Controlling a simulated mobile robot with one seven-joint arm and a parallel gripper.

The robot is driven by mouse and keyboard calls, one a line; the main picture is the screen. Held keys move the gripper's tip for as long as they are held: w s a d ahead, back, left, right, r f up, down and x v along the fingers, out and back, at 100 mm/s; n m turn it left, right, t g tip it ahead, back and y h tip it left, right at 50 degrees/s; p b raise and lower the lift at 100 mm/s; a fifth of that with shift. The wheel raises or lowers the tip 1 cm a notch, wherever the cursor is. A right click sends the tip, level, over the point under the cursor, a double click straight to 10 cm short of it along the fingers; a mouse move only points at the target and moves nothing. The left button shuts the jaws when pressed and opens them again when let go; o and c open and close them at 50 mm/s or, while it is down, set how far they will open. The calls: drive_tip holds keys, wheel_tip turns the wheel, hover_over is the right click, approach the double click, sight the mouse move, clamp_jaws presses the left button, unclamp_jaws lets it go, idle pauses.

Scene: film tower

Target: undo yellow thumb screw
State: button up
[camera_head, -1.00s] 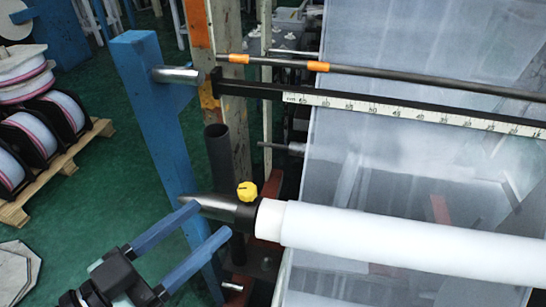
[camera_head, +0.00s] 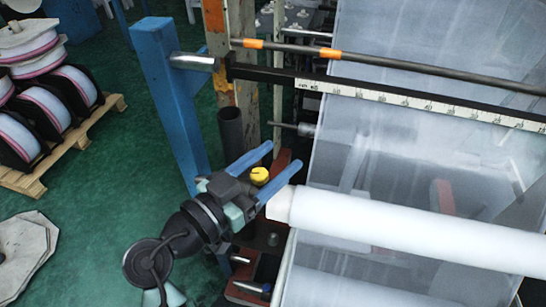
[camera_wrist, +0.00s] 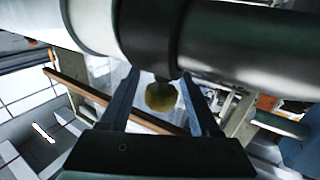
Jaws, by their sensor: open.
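The yellow thumb screw (camera_head: 259,176) shows between the two blue fingers of my gripper (camera_head: 281,158) in the head view. In the wrist view the screw (camera_wrist: 161,97) is a dull yellow knob below the dark collar (camera_wrist: 150,35), between the fingers of my gripper (camera_wrist: 159,78). The fingers are apart, with a visible gap on both sides of the knob. The collar sits on the shaft at the end of the white film roll (camera_head: 400,230). My gripper hides the collar and shaft end in the head view.
A blue post (camera_head: 170,105) stands left of my gripper. A dark upright tube (camera_head: 231,133) is just behind it. A black bar with a ruler (camera_head: 420,102) crosses above the roll. Stacked reels on a pallet (camera_head: 75,143) stand at left; green floor lies between.

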clamp_jaws()
drive_tip(key=shift+n+t+y, duration=0.3)
drive_tip(key=shift+y, duration=0.1)
